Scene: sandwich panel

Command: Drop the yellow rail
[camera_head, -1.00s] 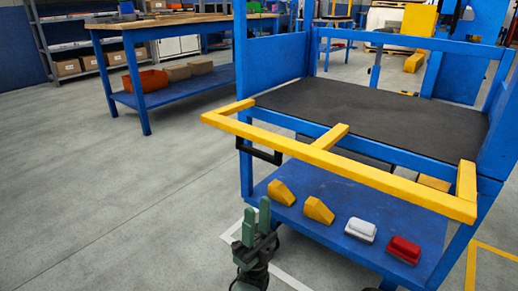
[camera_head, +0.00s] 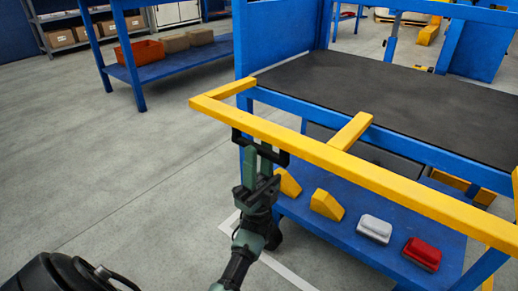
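The yellow rail (camera_head: 305,147) is a long bar with short side arms, level along the front of the blue cart (camera_head: 286,98). Its right end runs to the picture's edge. A black handle (camera_head: 283,158) hangs below the rail near its left end. My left gripper (camera_head: 258,157) points up at the handle, just below the rail. Its two green fingers look apart, and they overlap the handle in the picture. I cannot tell whether they touch it. My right gripper is not in view.
The cart's dark top (camera_head: 370,95) is bare. Two yellow wedges (camera_head: 327,204), a white block (camera_head: 375,228) and a red block (camera_head: 422,253) sit on its lower blue shelf (camera_head: 350,190). A workbench with an orange bin (camera_head: 140,52) stands back left. The floor at left is clear.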

